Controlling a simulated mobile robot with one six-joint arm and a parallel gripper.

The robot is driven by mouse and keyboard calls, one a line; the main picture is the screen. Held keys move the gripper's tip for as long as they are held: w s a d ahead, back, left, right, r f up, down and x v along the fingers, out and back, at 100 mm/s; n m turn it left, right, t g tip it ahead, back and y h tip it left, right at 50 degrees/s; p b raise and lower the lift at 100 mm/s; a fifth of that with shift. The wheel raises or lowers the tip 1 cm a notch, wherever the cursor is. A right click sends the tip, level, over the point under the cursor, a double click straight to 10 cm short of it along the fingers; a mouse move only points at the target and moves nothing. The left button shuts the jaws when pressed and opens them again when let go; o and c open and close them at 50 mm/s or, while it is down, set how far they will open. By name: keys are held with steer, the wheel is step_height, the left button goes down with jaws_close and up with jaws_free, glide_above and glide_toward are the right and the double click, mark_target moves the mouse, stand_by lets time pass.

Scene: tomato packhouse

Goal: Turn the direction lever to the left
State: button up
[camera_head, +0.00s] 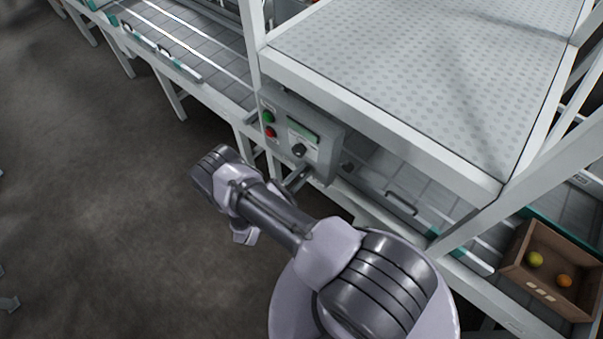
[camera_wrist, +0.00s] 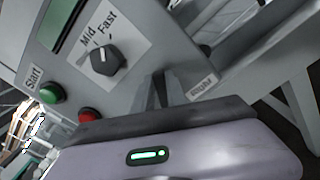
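The control box (camera_head: 318,155) is a grey panel under the front edge of the raised table. It carries a green button (camera_head: 268,117), a red button (camera_head: 269,132), a display (camera_head: 304,132) and a black dial (camera_head: 299,150). In the wrist view the dial (camera_wrist: 106,60) has the labels Mid and Fast, and the green button (camera_wrist: 52,93) is marked Start. I cannot make out the direction lever clearly; my fingers may hide it. My gripper (camera_head: 301,174) is at the lower part of the panel, its dark fingers (camera_wrist: 162,88) between the dial and a small label (camera_wrist: 202,88).
The raised perforated table (camera_head: 425,60) overhangs the box on the right. A roller conveyor (camera_head: 185,40) runs to the upper left. A brown crate (camera_head: 505,265) with two fruits stands at the lower right. The floor (camera_head: 95,200) on the left is clear.

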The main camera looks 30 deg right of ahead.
jaws_close()
stand_by(1.0)
